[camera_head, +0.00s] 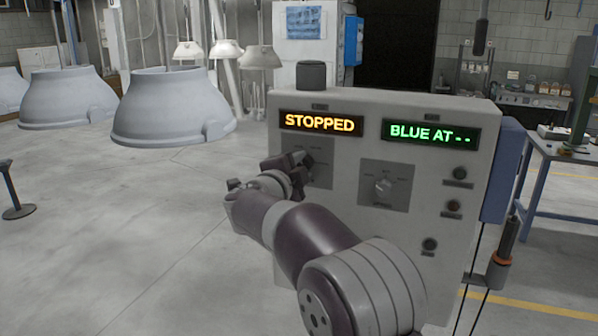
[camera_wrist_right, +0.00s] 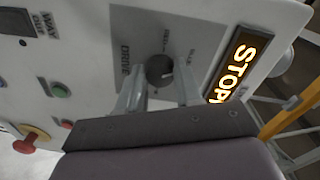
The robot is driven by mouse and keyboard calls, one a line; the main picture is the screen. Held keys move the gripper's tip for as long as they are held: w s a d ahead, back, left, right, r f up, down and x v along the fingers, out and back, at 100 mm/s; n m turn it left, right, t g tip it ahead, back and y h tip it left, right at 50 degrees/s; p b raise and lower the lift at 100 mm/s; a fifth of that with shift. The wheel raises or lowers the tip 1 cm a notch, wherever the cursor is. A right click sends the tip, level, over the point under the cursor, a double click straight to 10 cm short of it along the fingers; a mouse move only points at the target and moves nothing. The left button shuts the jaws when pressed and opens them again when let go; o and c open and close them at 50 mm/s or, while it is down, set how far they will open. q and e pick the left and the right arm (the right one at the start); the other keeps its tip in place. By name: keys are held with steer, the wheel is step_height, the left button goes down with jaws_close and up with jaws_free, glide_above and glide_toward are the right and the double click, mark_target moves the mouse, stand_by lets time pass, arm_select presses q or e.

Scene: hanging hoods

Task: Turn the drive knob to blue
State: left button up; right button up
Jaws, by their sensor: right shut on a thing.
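The drive knob (camera_wrist_right: 159,71) is a dark round knob on a grey plate (camera_wrist_right: 130,35) marked DRIVE, with small RED and BLUE labels. My right gripper (camera_wrist_right: 160,90) has a finger on each side of the knob and is shut on it. In the head view my right gripper (camera_head: 299,166) is at the left plate (camera_head: 321,155) of the control panel and hides the knob there. The knob's exact pointing is hard to read. The left display (camera_head: 320,123) reads STOPPED in orange; the right display (camera_head: 430,133) reads BLUE AT - - in green. My left gripper is out of view.
A second knob (camera_head: 383,186) sits on the panel (camera_head: 430,105), with several round buttons at its right. The wrist view shows a red mushroom button (camera_wrist_right: 31,138) and a green button (camera_wrist_right: 60,89). Large grey hoods (camera_head: 172,105) hang at left. A blue-legged table (camera_head: 560,150) stands right.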

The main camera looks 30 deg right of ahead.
steer(key=shift+f, duration=0.15)
steer(key=o, duration=1)
steer(key=shift+o, duration=0.2)
steer(key=b+v, duration=0.2)
steer(key=v, duration=1.1)
